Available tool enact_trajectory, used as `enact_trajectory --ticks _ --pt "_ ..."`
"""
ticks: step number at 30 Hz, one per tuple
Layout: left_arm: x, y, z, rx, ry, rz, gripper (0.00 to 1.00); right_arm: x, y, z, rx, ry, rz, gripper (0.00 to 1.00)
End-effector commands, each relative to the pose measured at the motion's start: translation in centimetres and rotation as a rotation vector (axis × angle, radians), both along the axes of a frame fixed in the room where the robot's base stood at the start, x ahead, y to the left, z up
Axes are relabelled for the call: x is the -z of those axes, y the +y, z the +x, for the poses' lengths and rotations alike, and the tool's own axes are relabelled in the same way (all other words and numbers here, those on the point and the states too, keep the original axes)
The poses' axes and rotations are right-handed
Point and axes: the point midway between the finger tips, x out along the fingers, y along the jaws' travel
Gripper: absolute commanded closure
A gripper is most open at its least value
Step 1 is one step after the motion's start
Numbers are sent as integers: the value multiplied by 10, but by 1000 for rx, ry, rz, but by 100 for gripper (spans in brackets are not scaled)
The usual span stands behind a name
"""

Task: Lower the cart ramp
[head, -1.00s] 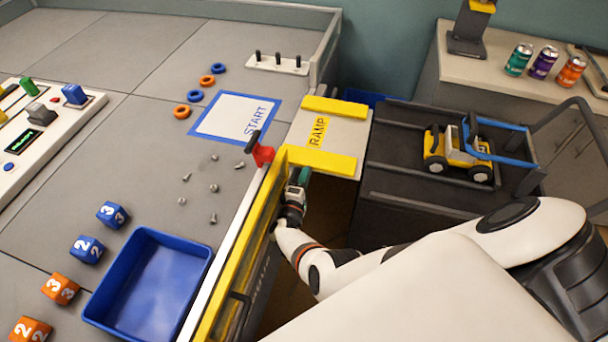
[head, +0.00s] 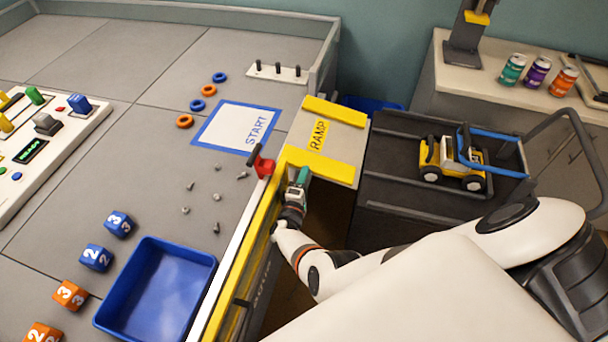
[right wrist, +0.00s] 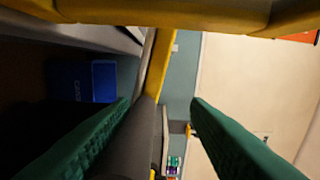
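The ramp (head: 338,140) is a pale panel with yellow side rails and a RAMP label. It shows in the head view between the grey table's edge and the dark cart (head: 385,190); its exact tilt is hard to tell. My right gripper (head: 301,177) is just below the ramp's near rail, beside the yellow table edge. In the right wrist view its green fingers (right wrist: 160,105) are apart, with a dark bar (right wrist: 135,140) showing between them; I cannot tell whether they touch it. A red latch with a black handle (head: 263,163) sits on the table edge. My left gripper is out of view.
A yellow and blue toy vehicle (head: 455,162) stands on the cart. On the table are a START mat (head: 225,125), a blue tray (head: 150,290), loose screws, rings and numbered cubes. Several cans stand on the counter (head: 455,75) behind.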

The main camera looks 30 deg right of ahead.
Motion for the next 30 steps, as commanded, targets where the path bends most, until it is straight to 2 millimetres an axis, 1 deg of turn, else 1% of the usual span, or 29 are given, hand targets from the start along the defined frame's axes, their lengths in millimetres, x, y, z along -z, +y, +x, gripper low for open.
enact_trajectory --ticks 1,6,9,12,20,23,30 --pt "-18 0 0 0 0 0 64 -21 0 2 0 -6 -3 60" --pt "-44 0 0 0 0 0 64 -48 1 3 -1 -8 -3 60" --pt "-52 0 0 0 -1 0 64 -56 1 3 -1 -7 -3 60" --pt "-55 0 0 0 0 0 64 -59 1 2 -1 -6 -3 60" --pt "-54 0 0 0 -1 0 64 -56 0 1 1 -3 -2 60" --pt "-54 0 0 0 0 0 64 -57 2 2 -2 -6 -2 60" --pt "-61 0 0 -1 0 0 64 -57 14 -9 -3 -4 0 60"
